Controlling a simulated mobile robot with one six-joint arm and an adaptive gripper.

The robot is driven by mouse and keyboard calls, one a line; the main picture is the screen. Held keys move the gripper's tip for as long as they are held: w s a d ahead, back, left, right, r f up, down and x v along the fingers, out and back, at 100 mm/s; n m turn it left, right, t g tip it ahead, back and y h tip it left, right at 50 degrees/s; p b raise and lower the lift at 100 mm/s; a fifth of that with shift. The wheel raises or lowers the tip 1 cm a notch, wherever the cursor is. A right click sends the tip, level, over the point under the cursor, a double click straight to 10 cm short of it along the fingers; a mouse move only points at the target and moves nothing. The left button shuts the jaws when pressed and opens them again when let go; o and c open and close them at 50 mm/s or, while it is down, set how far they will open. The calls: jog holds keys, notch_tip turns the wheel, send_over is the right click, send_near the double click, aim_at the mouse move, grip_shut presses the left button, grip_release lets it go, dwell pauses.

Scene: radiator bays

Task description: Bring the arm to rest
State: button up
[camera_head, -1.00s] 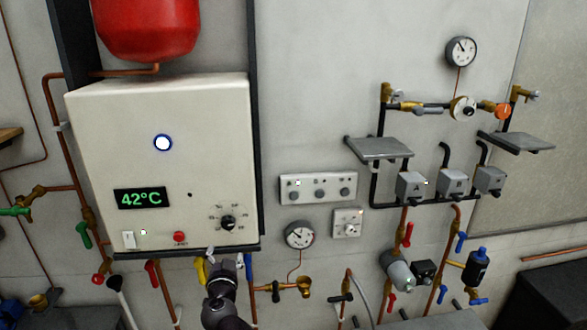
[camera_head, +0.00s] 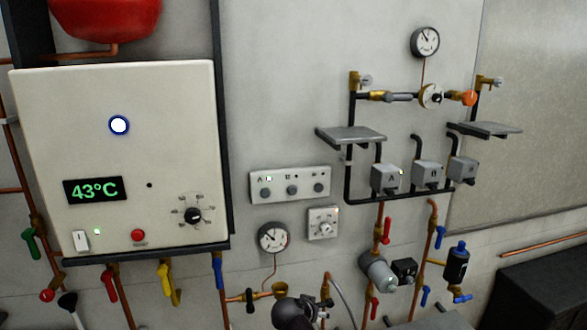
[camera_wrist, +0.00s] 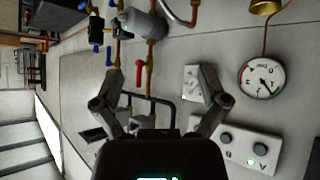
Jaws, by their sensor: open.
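My gripper (camera_wrist: 158,82) shows in the wrist view with its two fingers spread apart and nothing between them. That view is turned on its side, and the wall fittings lie beyond the fingers. In the head view, a dark part of my arm (camera_head: 294,312) shows at the bottom edge, below the lower gauge (camera_head: 273,237) and just right of a brass funnel fitting. My fingers cannot be made out there. The same gauge is right of the fingers in the wrist view (camera_wrist: 262,78).
A white boiler (camera_head: 125,150) reading 43°C hangs at left, with coloured valve levers below. A switch panel (camera_head: 290,185), a dial box (camera_head: 323,223), shelves, pipes and a pump (camera_head: 379,272) project from the wall. A dark box (camera_head: 545,290) stands at lower right.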

jog(key=s+d+f+n+g+y+b, duration=0.2)
jog(key=s+d+f+g+b, duration=0.2)
jog(key=f, duration=0.5)
jog(key=s+d+f+n+g+y+b, duration=0.2)
jog(key=s+d+f+g+y+b, duration=0.1)
jog(key=f, duration=0.6)
jog(key=s+d+g+b, duration=0.1)
jog(key=s+d+b, duration=0.1)
jog(key=d+b, duration=0.1)
jog(key=shift+s+d+n, duration=0.25)
jog(key=shift+d+n, duration=0.05)
jog(key=shift+d, duration=0.25)
